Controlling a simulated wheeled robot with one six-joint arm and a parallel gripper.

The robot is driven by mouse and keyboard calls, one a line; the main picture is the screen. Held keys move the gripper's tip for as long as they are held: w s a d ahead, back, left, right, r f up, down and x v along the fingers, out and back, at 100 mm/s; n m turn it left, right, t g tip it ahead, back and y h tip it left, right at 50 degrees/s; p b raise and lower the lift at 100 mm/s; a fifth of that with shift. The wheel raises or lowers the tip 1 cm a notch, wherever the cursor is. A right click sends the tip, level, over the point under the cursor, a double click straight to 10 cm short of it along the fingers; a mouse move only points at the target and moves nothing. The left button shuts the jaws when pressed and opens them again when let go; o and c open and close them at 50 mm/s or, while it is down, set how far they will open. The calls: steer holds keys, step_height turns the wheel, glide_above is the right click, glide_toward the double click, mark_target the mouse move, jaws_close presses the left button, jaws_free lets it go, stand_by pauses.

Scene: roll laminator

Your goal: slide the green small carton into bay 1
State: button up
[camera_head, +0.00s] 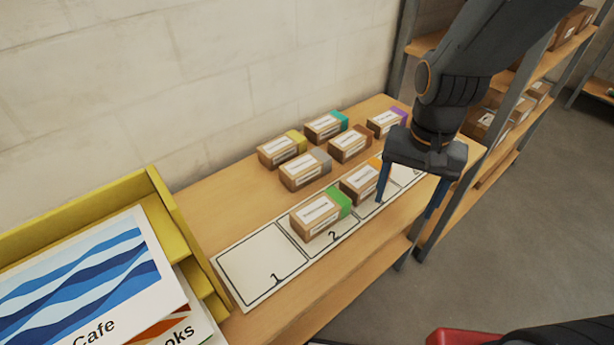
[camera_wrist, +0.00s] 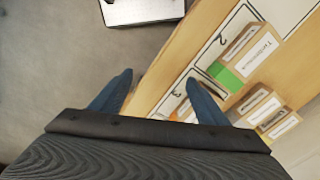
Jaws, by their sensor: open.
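The green small carton (camera_head: 315,217), brown with a white label and a green end, sits in bay 2 of the white numbered strip (camera_head: 224,272). It also shows in the wrist view (camera_wrist: 252,58). Bay 1 (camera_head: 258,258), to its left in the head view, is empty. My gripper (camera_head: 407,204) is open and empty, with its fingers pointing down near the front edge of the table, right of the green carton and beside the orange-ended carton (camera_head: 356,184). In the wrist view my gripper (camera_wrist: 160,80) has bare table edge and floor between its fingers.
Several cartons stand behind the strip, with grey (camera_head: 302,172), yellow (camera_head: 280,150), teal, brown and purple ends. A yellow rack (camera_head: 160,205) with printed sheets stands left of bay 1. A wall is behind the table (camera_head: 215,203); shelves (camera_head: 540,75) stand at right.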

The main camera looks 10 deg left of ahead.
steer(key=a+r+m+p, duration=0.1)
steer(key=a+m+p, duration=0.15)
steer(key=a, duration=0.65)
steer(key=m+p, duration=0.3)
steer(key=p, duration=0.1)
glide_above(311, 213)
steer(key=shift+w+d+r, duration=0.1)
steer(key=shift+d, duration=0.1)
steer(key=shift+a+f, duration=0.15)
steer(key=shift+f, duration=0.35)
steer(key=shift+f+p, duration=0.45)
steer(key=shift+f, duration=3.05)
steer(key=c, duration=1.2)
steer(key=shift+s+a+p, duration=0.7)
steer(key=shift+s+a, duration=0.65)
steer(key=shift+s, duration=0.25)
steer(key=shift+s+a+p, duration=0.75)
steer(key=shift+s+a, duration=0.6)
steer(key=shift+s, duration=0.25)
steer(key=shift+s+a+p, duration=0.7)
steer(key=shift+s+a, duration=0.65)
steer(key=shift+s, duration=0.25)
steer(key=shift+s+a, duration=0.25)
steer(key=shift+a, duration=0.05)
